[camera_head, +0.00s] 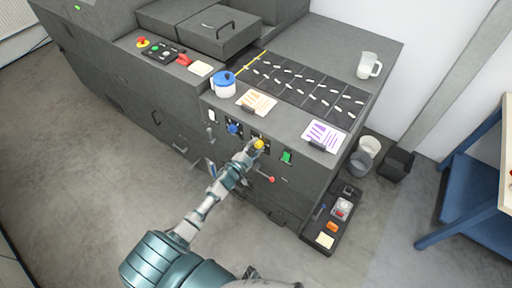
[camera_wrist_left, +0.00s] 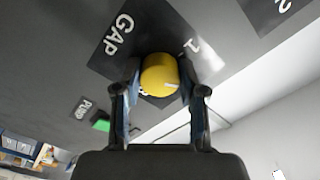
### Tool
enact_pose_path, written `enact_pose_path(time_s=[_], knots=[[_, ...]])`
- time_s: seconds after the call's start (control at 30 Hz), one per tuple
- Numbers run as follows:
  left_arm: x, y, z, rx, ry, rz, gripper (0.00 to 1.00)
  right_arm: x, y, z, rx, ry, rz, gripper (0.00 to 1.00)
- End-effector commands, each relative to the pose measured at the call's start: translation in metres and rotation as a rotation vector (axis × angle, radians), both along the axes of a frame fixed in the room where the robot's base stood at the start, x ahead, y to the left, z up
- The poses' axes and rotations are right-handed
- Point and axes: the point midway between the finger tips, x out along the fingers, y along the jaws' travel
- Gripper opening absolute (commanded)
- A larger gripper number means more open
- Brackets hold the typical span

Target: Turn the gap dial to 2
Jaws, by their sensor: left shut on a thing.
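The gap dial is a yellow round knob (camera_wrist_left: 160,76) on a dark plate lettered GAP (camera_wrist_left: 120,32), with a 1 visible at its upper right in the left wrist view. A small pale mark shows on the knob's face. The knob also shows in the head view (camera_head: 259,144) on the front of the grey machine (camera_head: 290,120). My left gripper (camera_wrist_left: 160,88) has its fingers on both sides of the knob and is shut on it. Other numbers on the plate are hidden by the knob and fingers. My right gripper is not in view.
A blue knob (camera_head: 233,129), a green switch (camera_head: 287,157) and a red-tipped lever (camera_head: 270,179) are near the dial. A blue-lidded pot (camera_head: 223,84), cards and a mug (camera_head: 369,65) stand on the machine top. A floor tray (camera_head: 318,238) is at lower right.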

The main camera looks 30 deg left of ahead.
Motion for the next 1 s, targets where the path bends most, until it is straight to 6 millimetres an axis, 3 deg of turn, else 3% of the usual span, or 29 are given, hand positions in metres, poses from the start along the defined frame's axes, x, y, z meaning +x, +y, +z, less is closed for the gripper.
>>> enact_pose_path(time_s=[0.5, 1.0], knots=[[0.001, -0.003, 0.001, 0.398, -0.035, -0.003, 0.06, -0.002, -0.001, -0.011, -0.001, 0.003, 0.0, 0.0], [0.0, -0.004, -0.001, 0.512, -0.041, -0.006, 0.06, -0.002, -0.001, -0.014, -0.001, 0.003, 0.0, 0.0]])
